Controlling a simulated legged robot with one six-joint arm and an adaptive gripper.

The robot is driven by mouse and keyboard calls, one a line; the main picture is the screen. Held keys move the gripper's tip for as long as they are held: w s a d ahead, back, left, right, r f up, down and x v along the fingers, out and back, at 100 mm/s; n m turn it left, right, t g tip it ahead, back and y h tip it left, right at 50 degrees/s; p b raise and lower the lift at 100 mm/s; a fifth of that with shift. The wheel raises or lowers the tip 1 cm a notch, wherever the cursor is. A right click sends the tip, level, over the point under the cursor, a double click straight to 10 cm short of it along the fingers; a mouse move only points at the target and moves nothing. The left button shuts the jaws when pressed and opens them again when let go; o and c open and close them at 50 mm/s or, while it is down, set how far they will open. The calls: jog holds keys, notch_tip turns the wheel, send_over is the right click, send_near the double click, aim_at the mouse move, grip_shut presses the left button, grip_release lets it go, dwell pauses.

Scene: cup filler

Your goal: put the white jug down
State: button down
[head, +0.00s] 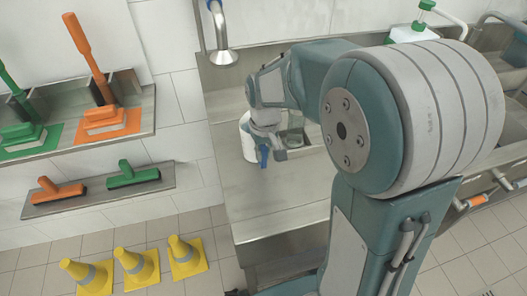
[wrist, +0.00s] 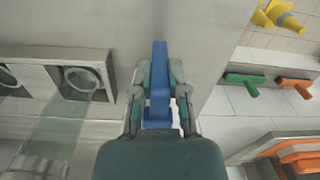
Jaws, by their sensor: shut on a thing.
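The white jug (head: 247,140) shows in the head view over the left part of the steel counter, partly hidden behind my gripper. A blue part (head: 264,157), which looks like its handle, shows beside its white body. My gripper (head: 270,145) is at the jug's right side. In the wrist view, my gripper (wrist: 159,105) is shut with its fingers on both sides of the blue part (wrist: 160,70). The jug's white body cannot be made out in the wrist view. I cannot tell whether the jug's base touches the counter.
The steel counter (head: 265,205) is clear in front of the jug. A tap (head: 222,55) hangs behind. Brushes on wall shelves (head: 100,195) and yellow cones (head: 137,268) are left.

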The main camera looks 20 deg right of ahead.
jog(key=shift+f, duration=0.1)
jog(key=c, duration=0.6)
grip_release()
jog(key=shift+c, duration=0.2)
jog(key=shift+a, duration=0.15)
notch_tip(320, 180, up, 12)
jog(key=shift+f, duration=0.15)
jog(key=s+d+r+m+t, duration=0.1)
jog(key=s+t, duration=0.4)
jog(key=s, duration=1.2)
jog(key=shift+d+r+m+t, duration=0.2)
jog(key=shift+d+m+t, duration=0.2)
jog(key=shift+d, duration=0.2)
